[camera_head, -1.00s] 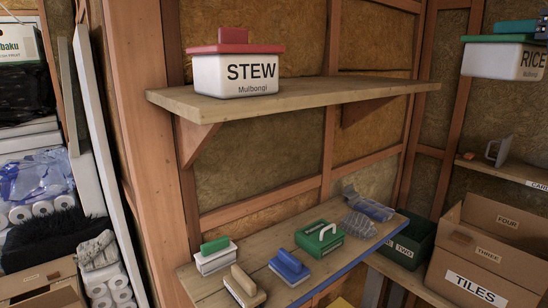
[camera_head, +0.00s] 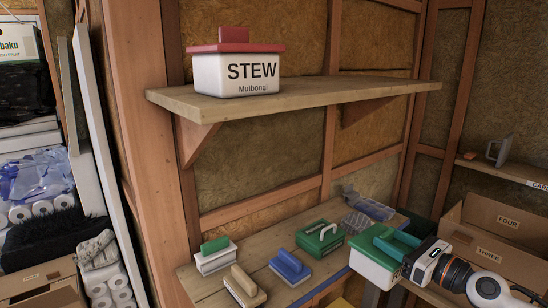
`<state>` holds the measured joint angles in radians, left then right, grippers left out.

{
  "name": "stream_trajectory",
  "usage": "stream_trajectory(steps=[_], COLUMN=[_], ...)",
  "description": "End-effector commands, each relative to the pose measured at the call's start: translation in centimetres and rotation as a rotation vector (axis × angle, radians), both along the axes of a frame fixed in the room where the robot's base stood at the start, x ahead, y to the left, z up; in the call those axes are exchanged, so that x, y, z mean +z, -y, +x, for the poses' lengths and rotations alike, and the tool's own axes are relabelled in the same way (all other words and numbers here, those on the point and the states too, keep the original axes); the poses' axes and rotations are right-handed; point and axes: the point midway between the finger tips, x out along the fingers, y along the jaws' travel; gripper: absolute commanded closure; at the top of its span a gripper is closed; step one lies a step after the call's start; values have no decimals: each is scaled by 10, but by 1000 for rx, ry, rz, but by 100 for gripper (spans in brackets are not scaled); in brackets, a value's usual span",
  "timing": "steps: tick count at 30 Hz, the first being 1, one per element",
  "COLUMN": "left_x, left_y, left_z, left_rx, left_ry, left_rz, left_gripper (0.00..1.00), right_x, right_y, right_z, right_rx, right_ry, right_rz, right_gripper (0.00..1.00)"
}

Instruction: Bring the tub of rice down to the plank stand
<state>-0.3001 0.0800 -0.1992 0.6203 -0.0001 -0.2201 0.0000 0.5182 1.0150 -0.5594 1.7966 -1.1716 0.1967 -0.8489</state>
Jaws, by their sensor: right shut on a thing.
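The tub of rice (camera_head: 370,268), white with a green lid and teal handle, is at the lower right, its label not readable from here. My right gripper (camera_head: 413,256) comes in from the lower right and is shut on the tub by its handle. The tub overlaps the right front edge of the low plank surface (camera_head: 240,268), which may be the plank stand. I cannot tell whether the tub touches anything below. My left gripper is not in view.
A stew tub (camera_head: 237,73) with a red lid stands on the upper shelf (camera_head: 310,95). The low planks hold several trowel-like floats, a green box (camera_head: 320,238) and a clear organizer (camera_head: 368,208). A cardboard box (camera_head: 505,225) stands behind my right arm.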

Motion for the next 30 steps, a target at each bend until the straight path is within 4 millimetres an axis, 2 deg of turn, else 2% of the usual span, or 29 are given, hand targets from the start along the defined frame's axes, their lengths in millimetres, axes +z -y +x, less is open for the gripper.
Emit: stream_trajectory(steps=[1,3,12,21,30], left_x=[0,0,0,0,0], left_y=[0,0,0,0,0], left_z=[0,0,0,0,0], left_rx=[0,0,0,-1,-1], left_ry=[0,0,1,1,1], left_rz=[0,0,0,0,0], left_gripper=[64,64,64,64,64], right_x=[-18,-37,-95,-131,-145], right_y=[-7,-13,-33,-44,-47], right_z=[-15,-32,-104,-180,-236], right_rx=[2,-2,-34,-89,-128], right_ry=[-7,-7,-7,-3,0], right_rz=[4,6,9,7,3], right_gripper=[100,100,100,100,100])
